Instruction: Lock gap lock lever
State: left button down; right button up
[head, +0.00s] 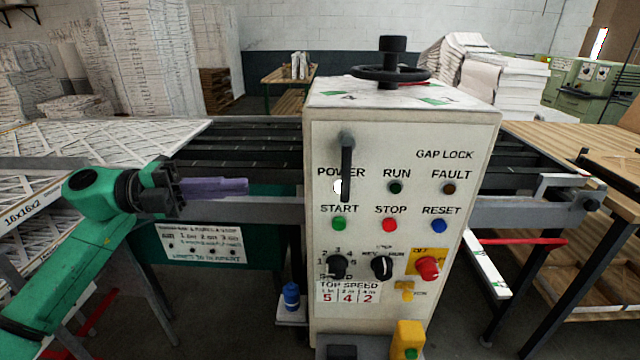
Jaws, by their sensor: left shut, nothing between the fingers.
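A white control cabinet (405,240) stands in the middle of the head view, with the words "GAP LOCK" at the upper right of its front panel. A black lever (347,168) is on the upper left of that panel. It hangs straight down from its top end and partly covers the power lamp area. My left gripper (243,187) has purple fingers pointing right. It is shut and empty, to the left of the cabinet and apart from the lever, slightly lower than the lever's middle. My right gripper is not in view.
A black handwheel (390,73) sits on the cabinet top. Lamps, push buttons and dark knobs fill the panel, with a red knob (428,267) at lower right. A grey rail (265,209) runs behind my left gripper. Filter sheets (100,140) lie at left; a wooden table (570,145) stands at right.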

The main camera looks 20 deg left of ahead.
pick_arm(q)
jog(key=p, duration=0.8)
send_near(345, 167)
jog(key=w+d, duration=0.1)
jog(key=d+f, duration=0.1)
jog(key=d, duration=0.1)
jog(key=w+d+f, duration=0.1)
jog(key=d, duration=0.1)
jog(key=shift+w+f, duration=0.25)
jog(key=shift+w, duration=0.05)
jog(key=shift+w+d+f+p, duration=0.2)
jog(key=shift+d+f+p, duration=0.1)
jog(key=shift+d, duration=0.1)
